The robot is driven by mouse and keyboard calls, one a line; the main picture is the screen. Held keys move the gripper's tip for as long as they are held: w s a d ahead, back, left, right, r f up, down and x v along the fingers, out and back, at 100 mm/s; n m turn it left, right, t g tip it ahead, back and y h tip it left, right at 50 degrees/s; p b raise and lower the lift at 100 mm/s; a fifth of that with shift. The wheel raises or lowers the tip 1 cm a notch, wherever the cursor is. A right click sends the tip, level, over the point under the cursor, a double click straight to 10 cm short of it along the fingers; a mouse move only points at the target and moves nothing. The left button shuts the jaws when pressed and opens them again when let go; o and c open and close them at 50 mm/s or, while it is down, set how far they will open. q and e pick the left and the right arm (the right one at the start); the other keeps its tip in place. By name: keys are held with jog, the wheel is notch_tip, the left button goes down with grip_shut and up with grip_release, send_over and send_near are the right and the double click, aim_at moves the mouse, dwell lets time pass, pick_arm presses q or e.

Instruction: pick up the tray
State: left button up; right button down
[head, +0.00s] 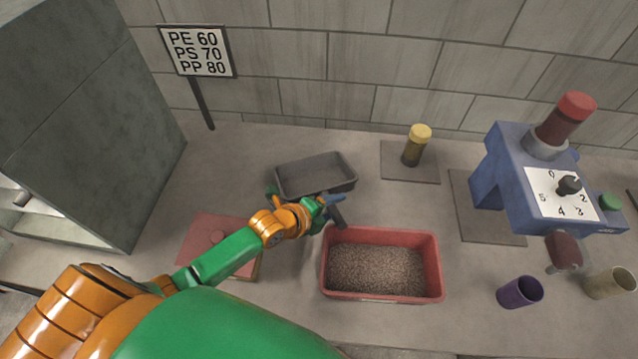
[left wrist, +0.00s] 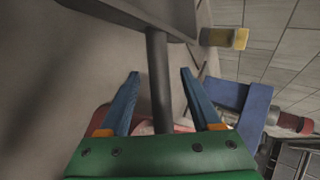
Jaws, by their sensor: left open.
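The grey tray (head: 316,176) lies on the bench left of centre in the head view. Its dark handle (head: 338,215) points toward the front. In the left wrist view the tray (left wrist: 145,12) shows at the top, and the handle (left wrist: 160,95) runs down between my fingers. My left gripper (head: 326,206) is at the tray's near side. In the left wrist view my left gripper (left wrist: 160,74) is open, with one blue finger on each side of the handle and visible gaps. My right gripper is not in view.
A red bin (head: 328,282) of granules stands close in front of the handle. A red board (head: 205,232) lies under my left arm. A yellow-capped jar (head: 418,145) and a blue machine (head: 515,180) stand to the right, with a purple cup (head: 519,292) in front.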

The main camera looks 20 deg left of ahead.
pick_arm(q)
jog(key=x, duration=0.3)
jog(key=shift+w+f, duration=0.2)
jog(key=shift+w, duration=0.05)
jog(key=shift+s+r, duration=0.1)
jog(key=shift+s, duration=0.05)
jog(key=c, duration=0.8)
grip_shut()
jog(key=shift+r, duration=0.1)
